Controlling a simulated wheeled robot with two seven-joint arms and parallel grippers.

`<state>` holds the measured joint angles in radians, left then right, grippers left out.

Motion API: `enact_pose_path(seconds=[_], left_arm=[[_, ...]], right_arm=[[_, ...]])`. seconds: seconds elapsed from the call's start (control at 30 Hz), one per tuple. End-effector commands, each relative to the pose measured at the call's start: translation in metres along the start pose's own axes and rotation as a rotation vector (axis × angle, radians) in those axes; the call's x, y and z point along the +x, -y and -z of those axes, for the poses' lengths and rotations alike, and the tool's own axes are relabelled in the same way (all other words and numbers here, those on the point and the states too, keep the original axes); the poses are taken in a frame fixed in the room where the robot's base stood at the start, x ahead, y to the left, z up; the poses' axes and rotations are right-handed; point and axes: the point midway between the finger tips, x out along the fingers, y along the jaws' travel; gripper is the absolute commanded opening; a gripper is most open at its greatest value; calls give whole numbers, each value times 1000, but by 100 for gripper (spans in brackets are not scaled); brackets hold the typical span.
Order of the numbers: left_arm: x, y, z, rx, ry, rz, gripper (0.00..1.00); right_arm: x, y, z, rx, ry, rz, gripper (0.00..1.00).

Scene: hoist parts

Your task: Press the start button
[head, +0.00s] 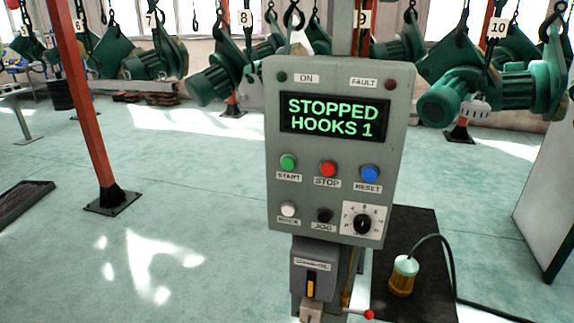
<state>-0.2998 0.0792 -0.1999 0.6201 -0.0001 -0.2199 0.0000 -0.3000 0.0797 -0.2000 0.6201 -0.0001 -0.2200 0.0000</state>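A grey control panel (336,218) stands on a post in the middle of the head view. Its green START button (288,162) is at the left of the upper button row. The red STOP button (327,169) and the blue RESET button (370,174) are to its right. The display (335,117) reads "STOPPED HOOKS 1". The ON lamp (282,77) and the FAULT lamp (390,85) both look dark. Neither of my grippers shows in this view, and nothing covers the buttons.
Below START are a white button (288,209), a black JOG button (324,215) and a rotary knob (362,224). A switch box (313,268) hangs underneath. A red post (84,110) stands left. Green hoist parts (447,103) hang behind.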

Motion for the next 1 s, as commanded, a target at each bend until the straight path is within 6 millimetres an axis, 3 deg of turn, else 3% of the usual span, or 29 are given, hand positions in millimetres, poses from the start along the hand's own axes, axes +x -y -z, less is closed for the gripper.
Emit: enact_pose_path(seconds=[0.03,0.1,1.0], left_arm=[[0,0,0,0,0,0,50],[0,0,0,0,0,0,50],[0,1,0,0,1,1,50]], right_arm=[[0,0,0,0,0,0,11],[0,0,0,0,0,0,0],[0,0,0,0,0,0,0]])
